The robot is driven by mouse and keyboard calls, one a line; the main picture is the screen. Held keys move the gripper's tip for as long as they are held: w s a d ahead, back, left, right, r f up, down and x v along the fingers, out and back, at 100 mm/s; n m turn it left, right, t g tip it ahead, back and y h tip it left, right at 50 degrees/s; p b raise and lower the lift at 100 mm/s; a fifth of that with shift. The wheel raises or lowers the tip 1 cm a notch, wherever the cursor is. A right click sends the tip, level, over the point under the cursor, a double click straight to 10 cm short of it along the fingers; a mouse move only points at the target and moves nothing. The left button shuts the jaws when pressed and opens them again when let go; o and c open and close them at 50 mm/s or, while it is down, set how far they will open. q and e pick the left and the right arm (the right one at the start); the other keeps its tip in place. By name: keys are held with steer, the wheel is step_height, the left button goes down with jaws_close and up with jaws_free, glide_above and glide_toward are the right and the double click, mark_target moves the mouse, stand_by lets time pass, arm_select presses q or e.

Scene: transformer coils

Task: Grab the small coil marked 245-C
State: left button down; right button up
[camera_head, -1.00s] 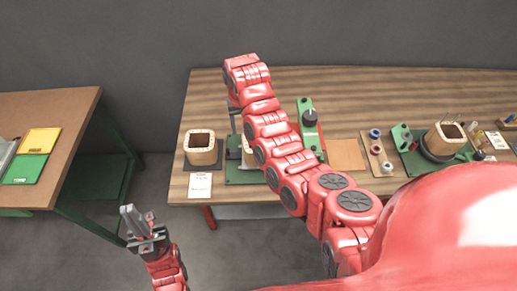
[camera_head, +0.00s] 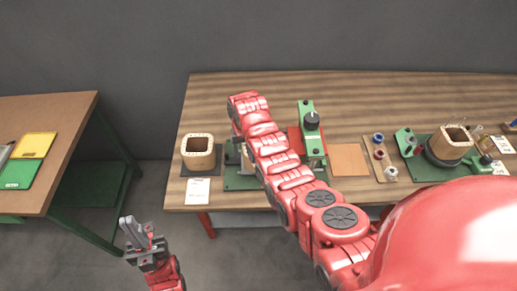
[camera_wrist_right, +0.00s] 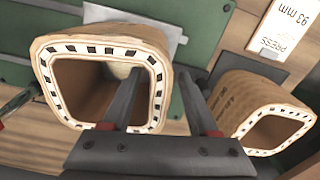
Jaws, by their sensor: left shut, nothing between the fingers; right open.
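In the right wrist view, a square-mouthed wooden coil (camera_wrist_right: 100,80) with black marks around its rim sits over a green base. My right gripper (camera_wrist_right: 164,85) is open there; one finger overlaps the coil's mouth and the other is outside its right wall. Contact cannot be told. A second similar coil (camera_wrist_right: 262,112) is to the right. The head view shows one coil (camera_head: 198,150) on a dark mat and part of another (camera_head: 246,160) behind my right arm. No 245-C mark is readable. My left gripper (camera_head: 128,230) is shut and empty, off the table.
A label card (camera_head: 198,190) lies before the left coil. A green fixture (camera_head: 312,135) with a black knob stands right of my arm. Farther right are small rings (camera_head: 379,153) and another coil (camera_head: 451,142) on a round base. A side table (camera_head: 65,112) is at left.

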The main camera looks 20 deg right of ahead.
steer(key=shift+f, duration=0.3)
steer(key=shift+c, duration=0.2)
jaws_close()
stand_by(1.1)
